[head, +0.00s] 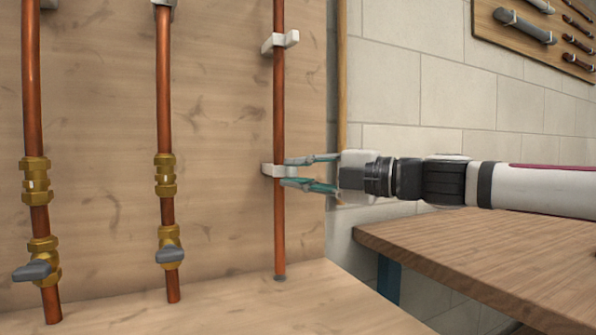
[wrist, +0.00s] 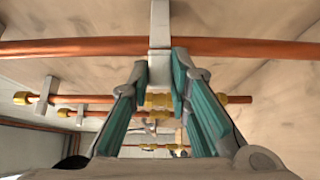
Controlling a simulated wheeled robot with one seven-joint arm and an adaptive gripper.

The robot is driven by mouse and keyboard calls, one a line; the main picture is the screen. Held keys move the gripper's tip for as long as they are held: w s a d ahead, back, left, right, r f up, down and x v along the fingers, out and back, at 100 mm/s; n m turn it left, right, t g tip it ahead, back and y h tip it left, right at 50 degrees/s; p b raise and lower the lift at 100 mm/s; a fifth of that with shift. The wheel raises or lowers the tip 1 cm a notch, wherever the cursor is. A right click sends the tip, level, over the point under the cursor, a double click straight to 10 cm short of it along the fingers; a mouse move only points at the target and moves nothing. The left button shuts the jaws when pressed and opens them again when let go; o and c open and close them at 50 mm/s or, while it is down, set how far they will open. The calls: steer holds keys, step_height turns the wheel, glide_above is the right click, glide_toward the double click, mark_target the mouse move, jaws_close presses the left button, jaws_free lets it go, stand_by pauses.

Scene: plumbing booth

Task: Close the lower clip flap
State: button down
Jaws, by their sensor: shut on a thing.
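The lower clip (head: 272,170) is a small white clip on the rightmost copper pipe (head: 279,110) in the head view. In the wrist view the white clip (wrist: 160,28) crosses the same pipe (wrist: 80,47) at top centre. My gripper (head: 287,172) reaches in from the right, with one teal finger above and one below the clip's right end. In the wrist view my gripper (wrist: 160,72) has its fingers on both sides of the clip's near end, shut on it with a gap the clip's width. The fingers partly hide the flap, so I cannot tell whether it is latched.
An upper white clip (head: 280,41) sits higher on that pipe. Two more copper pipes with brass fittings and grey-handled valves (head: 170,252) stand to the left on the wooden panel (head: 225,130). A wooden table (head: 480,250) lies below my arm at right.

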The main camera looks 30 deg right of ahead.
steer(key=shift+w, duration=0.1)
stand_by(0.3)
steer(key=c, duration=1.5)
jaws_free()
steer(key=shift+d, duration=0.1)
steer(key=v, duration=1.2)
steer(key=shift+w, duration=0.1)
